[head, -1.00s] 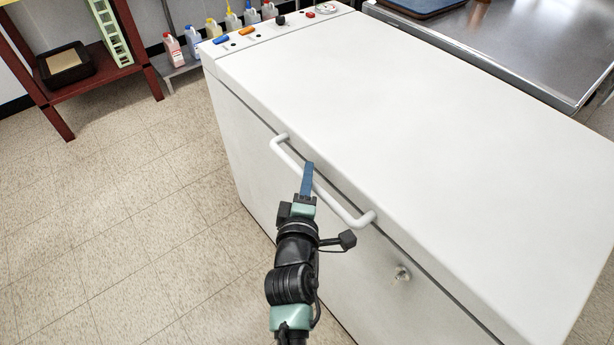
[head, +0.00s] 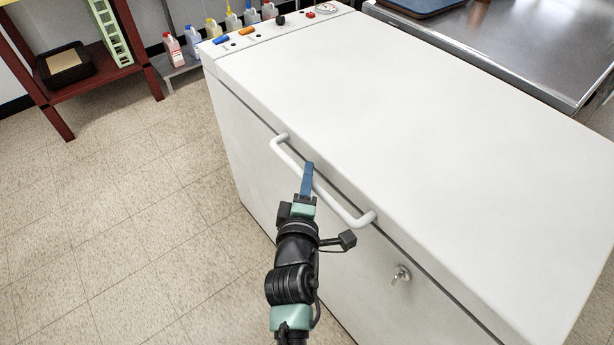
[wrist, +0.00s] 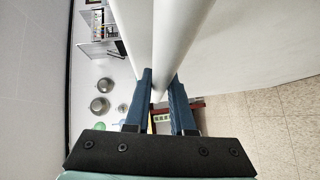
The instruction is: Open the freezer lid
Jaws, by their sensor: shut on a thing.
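The white chest freezer's lid (head: 430,110) lies flat or very nearly flat on its body (head: 330,270), with a dark narrow seam along the front. A white bar handle (head: 350,217) is fixed along the lid's front edge. My gripper (head: 308,180) reaches up to the middle of the handle. Its blue fingers are shut around the bar. In the wrist view, the handle (wrist: 182,40) runs between the two fingers of my gripper (wrist: 163,82). A lock with a key (head: 401,274) is on the front, right of the handle. The freezer's inside is hidden.
Several bottles (head: 173,48) stand on a low shelf behind the freezer's left end. A dark red rack (head: 110,75) holding a black bin (head: 65,66) is at the far left. A steel counter (head: 510,45) adjoins at the back right. The tiled floor at left is clear.

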